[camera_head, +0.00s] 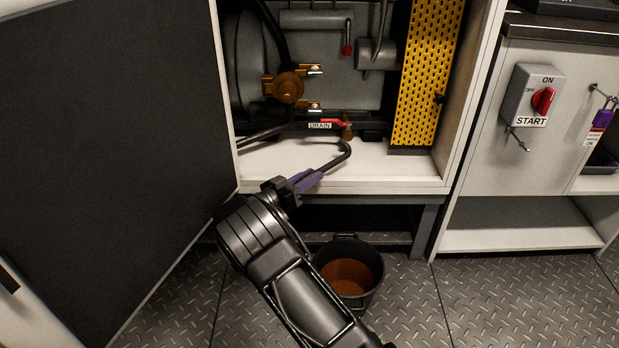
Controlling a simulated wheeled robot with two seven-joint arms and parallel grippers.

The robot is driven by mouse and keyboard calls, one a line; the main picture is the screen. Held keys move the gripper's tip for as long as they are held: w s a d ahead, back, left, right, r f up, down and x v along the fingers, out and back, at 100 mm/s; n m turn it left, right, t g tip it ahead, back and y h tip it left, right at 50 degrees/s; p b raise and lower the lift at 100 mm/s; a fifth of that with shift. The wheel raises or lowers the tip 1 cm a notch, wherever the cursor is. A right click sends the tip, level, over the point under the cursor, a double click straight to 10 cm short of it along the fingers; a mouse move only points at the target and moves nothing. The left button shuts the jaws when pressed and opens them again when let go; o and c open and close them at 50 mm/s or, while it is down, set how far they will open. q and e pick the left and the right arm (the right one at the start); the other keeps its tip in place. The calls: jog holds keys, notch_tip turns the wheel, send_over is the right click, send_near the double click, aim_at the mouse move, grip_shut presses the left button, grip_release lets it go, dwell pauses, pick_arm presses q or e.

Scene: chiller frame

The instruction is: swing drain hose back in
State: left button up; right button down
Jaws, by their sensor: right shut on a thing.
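The drain hose (338,160) is a dark tube that curves down from the brass drain valve (348,132) with a red handle, beside the DRAIN label. The gripper hides the tip of the hose. My left gripper is not in view.
A black bucket (371,254) with brown liquid stands on the metal floor below the cabinet. The dark open door (120,150) stands at the left. A yellow perforated panel (428,75) and a START switch box (533,97) are at the right.

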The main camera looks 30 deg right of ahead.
jog(key=c, duration=1.2)
grip_release()
jog(key=shift+c, duration=0.2)
jog(key=shift+r, duration=0.15)
notch_tip(320, 180, up, 9)
jog(key=p, duration=0.4)
jog(key=shift+p, duration=0.3)
jog(key=shift+r, duration=0.4)
